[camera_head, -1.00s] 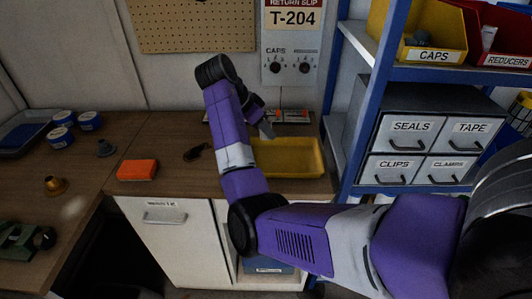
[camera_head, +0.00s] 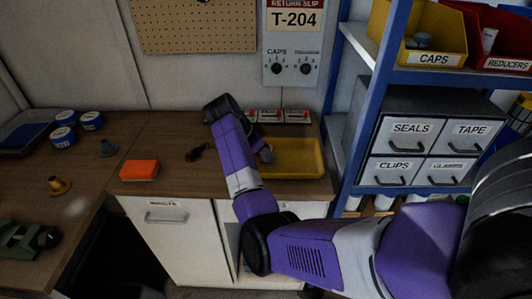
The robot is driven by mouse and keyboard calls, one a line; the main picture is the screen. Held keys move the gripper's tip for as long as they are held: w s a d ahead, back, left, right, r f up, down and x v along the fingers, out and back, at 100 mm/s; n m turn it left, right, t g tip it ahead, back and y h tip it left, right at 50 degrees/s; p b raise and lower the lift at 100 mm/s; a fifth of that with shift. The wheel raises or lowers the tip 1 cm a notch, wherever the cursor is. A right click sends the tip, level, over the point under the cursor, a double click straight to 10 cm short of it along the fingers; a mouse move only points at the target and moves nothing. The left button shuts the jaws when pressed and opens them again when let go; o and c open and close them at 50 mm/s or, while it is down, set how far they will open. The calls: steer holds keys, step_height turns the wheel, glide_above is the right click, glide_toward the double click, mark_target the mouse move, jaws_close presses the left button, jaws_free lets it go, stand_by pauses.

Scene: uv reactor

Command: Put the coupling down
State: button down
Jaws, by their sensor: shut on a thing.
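My gripper (camera_head: 261,147) is at the left part of the yellow tray (camera_head: 314,172) on the bench, mostly hidden behind my own purple arm. A small grey piece (camera_head: 267,155) shows at its end, low over the tray; I take it to be the coupling in the jaws. My arm hides most of it, and I cannot tell whether it touches the tray floor.
An orange block (camera_head: 139,170), a dark small item (camera_head: 199,152), a grey fitting (camera_head: 107,148) and a brass fitting (camera_head: 57,186) lie to the left. Blue-and-white tins stand further left. A blue-framed shelf (camera_head: 366,105) stands close right of the tray.

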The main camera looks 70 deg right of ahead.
steer(key=shift+f, duration=0.15)
steer(key=c, duration=1)
jaws_free()
steer(key=b+v, duration=0.1)
steer(key=v, duration=1.1)
steer(key=shift+b, duration=0.3)
